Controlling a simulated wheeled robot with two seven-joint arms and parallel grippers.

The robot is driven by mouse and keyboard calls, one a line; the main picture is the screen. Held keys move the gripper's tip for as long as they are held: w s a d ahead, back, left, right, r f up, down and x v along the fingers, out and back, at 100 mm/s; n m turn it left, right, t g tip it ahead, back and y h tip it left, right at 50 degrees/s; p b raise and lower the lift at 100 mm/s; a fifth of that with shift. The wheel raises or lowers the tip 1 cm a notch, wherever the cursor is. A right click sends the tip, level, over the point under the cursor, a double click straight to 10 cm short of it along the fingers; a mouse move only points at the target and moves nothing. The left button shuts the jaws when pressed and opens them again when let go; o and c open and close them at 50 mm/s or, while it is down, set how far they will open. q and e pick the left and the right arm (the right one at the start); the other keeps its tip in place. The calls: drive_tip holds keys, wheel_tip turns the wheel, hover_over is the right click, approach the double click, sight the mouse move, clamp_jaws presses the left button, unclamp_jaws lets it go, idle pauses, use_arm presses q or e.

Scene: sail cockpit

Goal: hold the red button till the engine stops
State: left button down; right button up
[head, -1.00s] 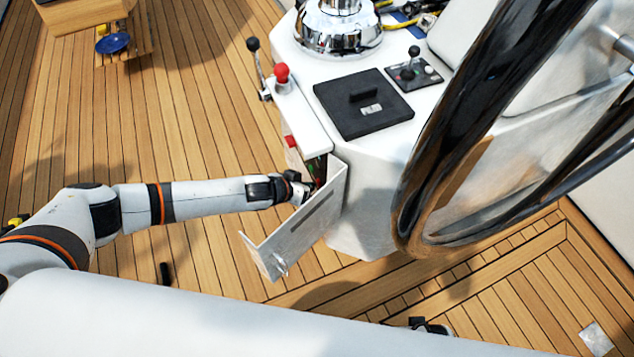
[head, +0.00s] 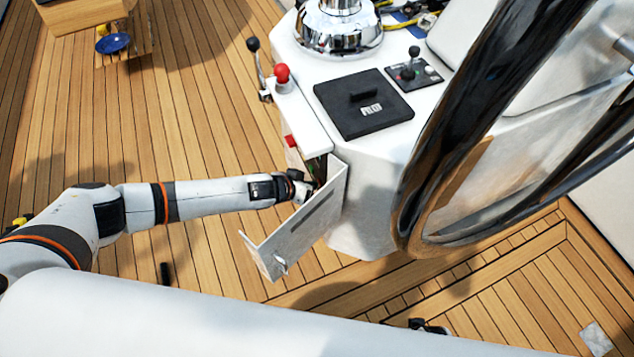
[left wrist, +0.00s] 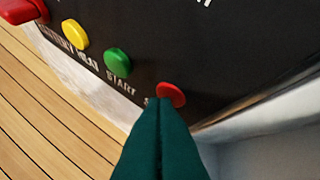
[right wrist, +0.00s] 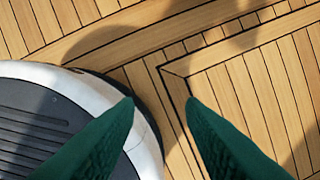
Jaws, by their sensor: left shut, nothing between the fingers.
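The red button (left wrist: 171,94) is at the lower end of a row on a dark panel (left wrist: 215,50), partly covered by my fingertips. Its label is mostly hidden. My left gripper (left wrist: 160,102) is shut and empty, its tips at the button's lower edge; I cannot tell whether it is pressed. In the head view my left gripper (head: 308,187) reaches into the console's side opening behind the open door, and its tips are hidden. My right gripper (right wrist: 160,100) is open and empty above the deck.
A green START button (left wrist: 117,62), a yellow button (left wrist: 75,34) and a red part (left wrist: 20,10) share the panel. The open door (head: 300,225) stands beside my left wrist.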

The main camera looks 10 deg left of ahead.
drive_tip(key=shift+w+r, duration=0.15)
idle(0.3)
use_arm(q)
drive_tip(key=shift+s+a+p, duration=0.5)
drive_tip(key=shift+a, duration=0.2)
use_arm(e)
drive_tip(key=s+f, duration=0.2)
drive_tip(key=shift+d+f, duration=0.15)
drive_tip(key=shift+f, duration=0.25)
